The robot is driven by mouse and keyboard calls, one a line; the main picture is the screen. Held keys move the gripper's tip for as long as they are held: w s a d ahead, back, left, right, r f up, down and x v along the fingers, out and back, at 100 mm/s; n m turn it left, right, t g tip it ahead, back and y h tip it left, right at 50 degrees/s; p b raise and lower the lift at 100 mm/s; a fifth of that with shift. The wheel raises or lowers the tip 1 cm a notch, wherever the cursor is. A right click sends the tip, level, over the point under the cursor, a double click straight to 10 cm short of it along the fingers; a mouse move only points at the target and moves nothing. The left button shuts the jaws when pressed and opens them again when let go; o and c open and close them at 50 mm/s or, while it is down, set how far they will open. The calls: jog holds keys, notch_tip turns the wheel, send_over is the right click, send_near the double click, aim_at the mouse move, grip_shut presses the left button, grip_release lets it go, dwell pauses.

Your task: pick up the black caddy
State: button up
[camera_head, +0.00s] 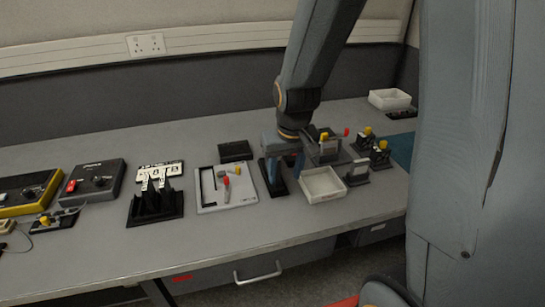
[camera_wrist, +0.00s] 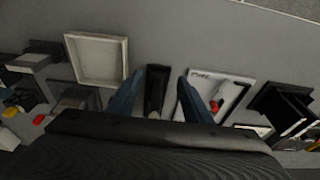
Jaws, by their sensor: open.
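A narrow black holder (camera_head: 274,186), which I take for the black caddy, stands on the bench between the pale plate and the white tray. In the wrist view the black caddy (camera_wrist: 157,92) lies between my two blue fingers, with a gap on each side. My gripper (camera_head: 282,165) is open and points down over it in the head view. The gripper hides part of the caddy there. I cannot tell how far the fingertips are above the bench.
A white tray (camera_head: 322,185) stands close right, and a pale plate (camera_head: 225,188) with red-tipped parts close left. A black box (camera_head: 235,151) is behind. A black slotted rack (camera_head: 155,206) is farther left. Black stands with yellow knobs (camera_head: 380,148) are at right. The front bench strip is clear.

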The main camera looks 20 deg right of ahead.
jog(key=w+p, duration=0.1)
jog(key=w, duration=0.2)
jog(key=w+r+t+p, duration=0.1)
jog(key=w, duration=0.2)
jog(key=w+t+p, duration=0.1)
jog(key=w, duration=0.2)
jog(key=shift+w+a+r+p, duration=0.15)
jog(key=shift+w+r+p, duration=0.1)
jog(key=shift+r+p, duration=0.1)
jog(key=shift+w+f, duration=0.15)
jog(key=shift+w, duration=0.15)
jog(key=shift+p+x, duration=1.35)
jog(key=shift+x, duration=2.5)
jog(key=shift+s, duration=0.1)
jog(key=c, duration=1.1)
